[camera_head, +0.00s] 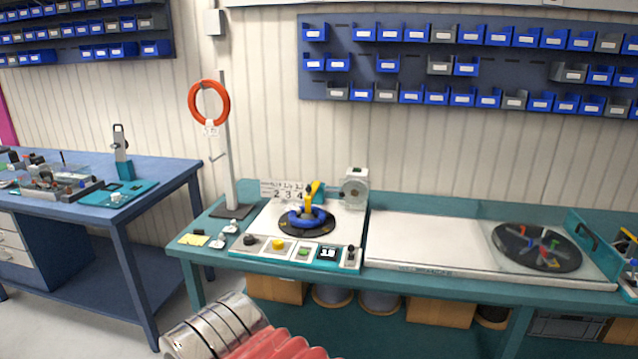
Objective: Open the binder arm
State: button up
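A white machine panel (262,216) stands on the teal bench. On it is a black round turntable (330,229) with a blue ring-shaped coil (297,221). A yellow arm (313,189) stands up, tilted, at the back of the blue coil; it may be the binder arm. From this distance I cannot tell whether it is open or closed. My gripper is not in view. A silver banded cylinder and a red ribbed part show at the bottom edge; they may be parts of my own arm.
Buttons and knobs (278,244) line the panel's front. A round grey unit (353,188) stands behind right. A black disc (536,247) with coloured pieces lies further right. A red ring (209,102) hangs on a post (228,150) at left. A blue table (165,168) stands far left.

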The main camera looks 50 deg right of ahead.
aim_at(311, 190)
jog(key=z, duration=0.4)
jog(key=i, duration=0.9)
jog(key=z, duration=0.45)
jog(key=i, duration=0.65)
jog(key=z, duration=0.1)
